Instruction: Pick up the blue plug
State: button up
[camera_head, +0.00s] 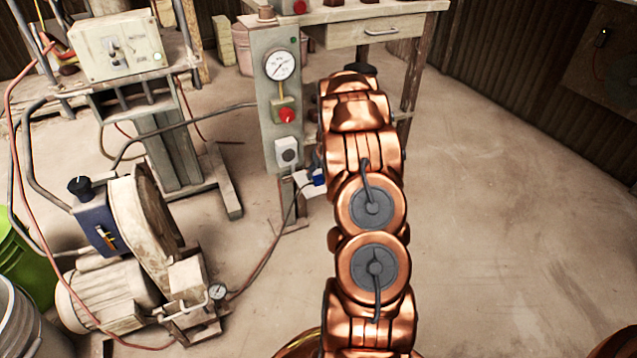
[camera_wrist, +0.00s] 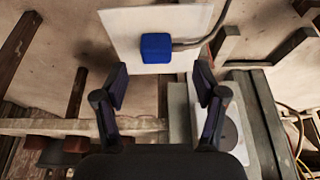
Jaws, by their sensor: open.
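The blue plug (camera_wrist: 156,48) shows in the wrist view as a small blue block on a pale square plate (camera_wrist: 120,30), with a dark cable leading off to the right. In the head view the blue plug (camera_head: 319,178) is a small patch just left of my copper arm, partly hidden by it. My gripper (camera_wrist: 158,88) is open and empty in the wrist view, its two dark fingers apart. The plug lies beyond the fingertips, about midway between them, and they do not touch it. In the head view the gripper is hidden behind my arm.
A control post (camera_head: 268,110) with a gauge, a red knob and a socket (camera_head: 288,152) stands close left of my arm. A workbench (camera_head: 410,8) stands behind. A motor unit (camera_head: 110,290) with cables stands at left. The floor at right is clear.

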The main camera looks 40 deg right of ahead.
aim_at(320, 179)
jog(key=b+x, duration=0.1)
jog(key=x, duration=0.3)
jog(key=shift+s+d+f+b, duration=0.15)
jog(key=shift+s+d+b, duration=0.05)
jog(key=shift+s+b, duration=0.2)
jog(key=shift+w+f, duration=0.3)
jog(key=shift+f, duration=0.15)
jog(key=shift+r, duration=0.1)
grip_shut()
